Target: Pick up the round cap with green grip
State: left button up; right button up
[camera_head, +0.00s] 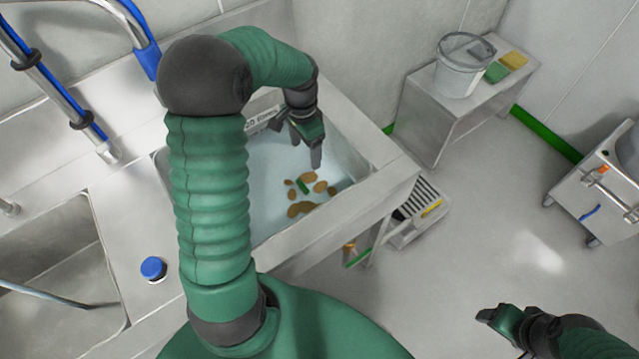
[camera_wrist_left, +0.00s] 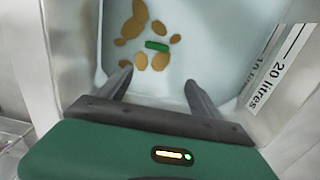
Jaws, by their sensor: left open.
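A small green grip (camera_head: 303,186) shows among brown round patches in the pale basin (camera_head: 262,222). The wrist view shows it as a short green bar (camera_wrist_left: 157,46); the outline of the round cap around it is not clear. My left gripper (camera_head: 298,147) is over the basin, pointing down, on the far side of the green grip. In the wrist view my left gripper (camera_wrist_left: 158,76) is open and empty, with the green bar beyond its fingertips and between their lines. My right gripper (camera_head: 490,318) is at the lower right, away from the basin; its jaw opening is unclear.
A white bucket (camera_head: 462,70) and green and yellow pads (camera_head: 505,66) stand on a steel table. A blue knob (camera_head: 153,268) sits near another sink.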

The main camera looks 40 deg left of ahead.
aim_at(302, 185)
pick_arm(q)
jog(key=shift+t, duration=0.3)
jog(key=s+f, duration=0.3)
jog(key=f, duration=0.1)
jog(key=shift+s+a+b, duration=0.1)
jog(key=shift+s+b, duration=0.3)
jog(key=f, duration=0.4)
jog(key=w+f, duration=0.1)
jog(key=f, duration=0.1)
jog(key=shift+w+d+f+b, duration=0.1)
jog(key=shift+d+f+b, duration=0.2)
jog(key=shift+b, duration=0.1)
jog(key=f, duration=0.1)
jog(key=s+f, duration=0.1)
jog(key=f, duration=0.1)
jog(key=shift+s+d+f+b, duration=0.1)
jog(key=shift+d+f+b, duration=0.05)
jog(key=shift+f+b, duration=0.15)
jog(key=shift+f, duration=0.35)
jog(key=shift+w+f, duration=0.15)
jog(key=shift+w, duration=0.1)
jog(key=shift+s, duration=0.1)
jog(key=c, duration=0.6)
grip_shut()
pick_arm(e)
jog(key=s, duration=0.2)
jog(key=s+a+f, duration=0.1)
